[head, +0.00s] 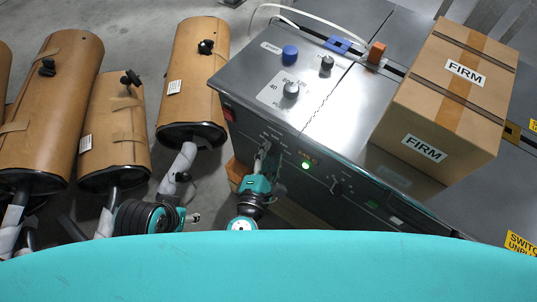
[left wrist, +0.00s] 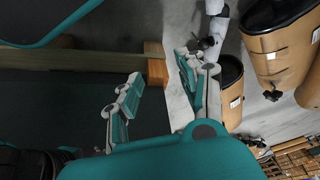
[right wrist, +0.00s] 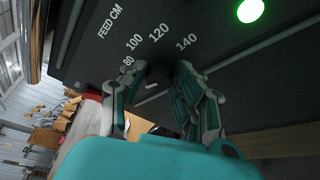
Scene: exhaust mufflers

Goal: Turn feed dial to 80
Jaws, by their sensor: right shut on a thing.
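The feed dial (right wrist: 154,76) is a dark knob in the right wrist view. Its printed scale shows 80, 100, 120 and 140 beside a FEED CM label (right wrist: 108,23). A short white mark shows on the knob, but I cannot tell which number it points to. My right gripper (right wrist: 152,92) is shut on the dial, one finger on each side. In the head view this gripper (head: 264,150) is at the machine's front panel and hides the dial. My left gripper (left wrist: 160,95) is open and empty; in the head view it (head: 193,217) is low, left of the right gripper.
The grey machine (head: 240,75) bears a blue knob (head: 290,54), other knobs and a FIRM carton (head: 445,95). A green lamp (head: 306,165) glows right of the right gripper. Brown mufflers (head: 195,75) stand at left. A wooden block (left wrist: 156,65) is near the left gripper.

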